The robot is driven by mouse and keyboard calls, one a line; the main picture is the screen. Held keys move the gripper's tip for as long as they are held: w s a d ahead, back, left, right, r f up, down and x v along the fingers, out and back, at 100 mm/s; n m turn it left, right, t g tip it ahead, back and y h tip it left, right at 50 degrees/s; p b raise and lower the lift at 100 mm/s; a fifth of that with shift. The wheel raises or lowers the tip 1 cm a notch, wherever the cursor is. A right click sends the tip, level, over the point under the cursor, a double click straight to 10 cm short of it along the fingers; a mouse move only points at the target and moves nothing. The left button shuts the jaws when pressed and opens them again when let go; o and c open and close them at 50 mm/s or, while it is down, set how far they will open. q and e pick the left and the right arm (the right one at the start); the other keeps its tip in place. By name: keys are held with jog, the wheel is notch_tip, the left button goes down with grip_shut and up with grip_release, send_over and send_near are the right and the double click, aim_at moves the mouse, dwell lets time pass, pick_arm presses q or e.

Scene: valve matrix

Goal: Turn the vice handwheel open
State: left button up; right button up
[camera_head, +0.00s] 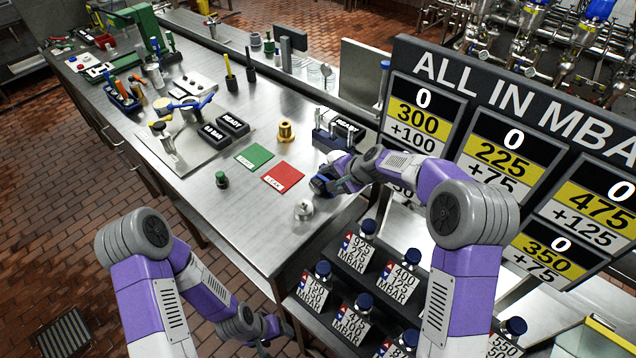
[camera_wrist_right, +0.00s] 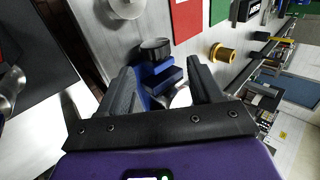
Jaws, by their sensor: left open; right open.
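In the right wrist view, the blue vice (camera_wrist_right: 165,82) with its round black handwheel (camera_wrist_right: 155,46) lies ahead, between and just beyond the fingers of my right gripper (camera_wrist_right: 162,80). The gripper is open, with space visible between each finger and the vice; I cannot tell whether anything touches. In the head view, my right gripper (camera_head: 331,182) is at the bench's right edge, and its parts largely hide the vice there. My left gripper (camera_head: 275,333) is low, beside the bench's front edge, small and partly dark. It is open and holds nothing that I can see.
On the bench (camera_head: 238,195) lie a red card (camera_head: 283,177), a green card (camera_head: 254,156), a brass fitting (camera_head: 286,131) and a round metal knob (camera_head: 303,209). Labelled blue-capped bottles (camera_head: 350,325) stand below right. A large pressure board (camera_head: 520,130) rises behind my right arm.

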aim_at(318, 182)
jog(key=w+f, duration=0.1)
jog(key=f+b, duration=0.1)
jog(key=f, duration=0.1)
jog(key=shift+w+a, duration=0.1)
jog(key=shift+w, duration=0.25)
pick_arm(q)
jog(key=shift+w+f+b, duration=0.15)
jog(key=shift+w+f, duration=0.15)
jog(key=shift+f, duration=0.35)
jog(key=shift+w+f+b, duration=0.15)
jog(key=shift+w+f, duration=0.15)
jog(key=shift+f, duration=0.3)
pick_arm(e)
jog(key=shift+x, duration=3.35)
jog(key=shift+a, duration=0.1)
